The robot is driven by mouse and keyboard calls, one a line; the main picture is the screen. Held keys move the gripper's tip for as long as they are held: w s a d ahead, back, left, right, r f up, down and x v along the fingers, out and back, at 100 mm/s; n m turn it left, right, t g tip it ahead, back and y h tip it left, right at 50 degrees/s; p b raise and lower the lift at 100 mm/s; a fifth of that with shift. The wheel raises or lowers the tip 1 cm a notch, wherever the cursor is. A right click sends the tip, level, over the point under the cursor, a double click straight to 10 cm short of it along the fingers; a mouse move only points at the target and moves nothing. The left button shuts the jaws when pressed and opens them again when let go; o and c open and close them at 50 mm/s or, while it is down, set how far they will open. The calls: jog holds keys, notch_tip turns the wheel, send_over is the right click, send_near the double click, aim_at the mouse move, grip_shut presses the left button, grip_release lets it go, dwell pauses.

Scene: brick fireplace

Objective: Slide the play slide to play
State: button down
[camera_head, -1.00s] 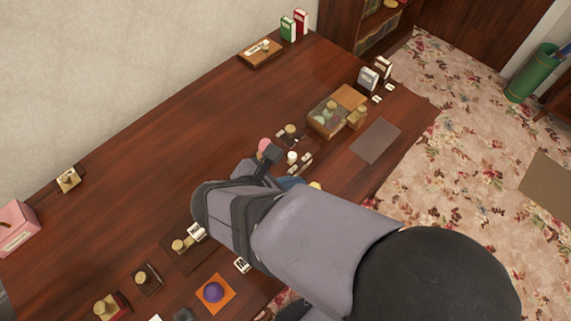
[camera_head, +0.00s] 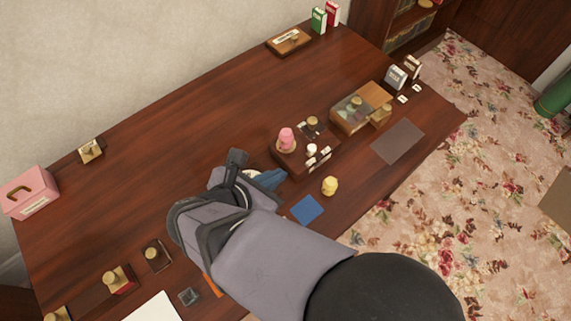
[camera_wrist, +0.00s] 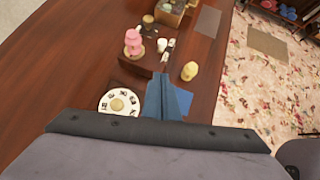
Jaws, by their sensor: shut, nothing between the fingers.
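My gripper (camera_head: 272,179) is above the dark wooden table, with its blue fingers shut and empty; they also show in the wrist view (camera_wrist: 168,82). No readable label picks out the play slide, so I cannot tell which part it is. A dark wooden block with a pink knob (camera_head: 286,140), a white knob (camera_head: 311,149) and small white-labelled parts (camera_head: 319,158) lies beyond the fingers. In the wrist view, a white dial with a brass centre (camera_wrist: 119,103) lies left of the fingers. My arm mostly hides it in the head view.
A yellow knob (camera_head: 330,186) and a blue square (camera_head: 307,209) lie right of my gripper. A glass-topped wooden box (camera_head: 355,110) stands farther right. Small knobbed blocks (camera_head: 118,280) lie lower left, a pink box (camera_head: 30,192) far left. The table's back middle is clear.

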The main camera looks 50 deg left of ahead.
send_near(310, 153)
notch_tip(310, 153, down, 4)
jog(key=shift+f+p, duration=0.1)
jog(key=shift+p, duration=0.3)
jog(key=shift+w+a+r+p, duration=0.1)
jog(key=shift+w+a+p, duration=0.1)
jog(key=shift+w, duration=0.35)
jog(key=shift+w+a+r+p, duration=0.1)
jog(key=shift+w+a+p, duration=0.1)
jog(key=shift+w, duration=0.35)
jog(key=shift+w+a+f, duration=0.1)
jog(key=shift+w+a, duration=0.1)
jog(key=shift+w, duration=0.55)
jog(key=shift+w, duration=0.1)
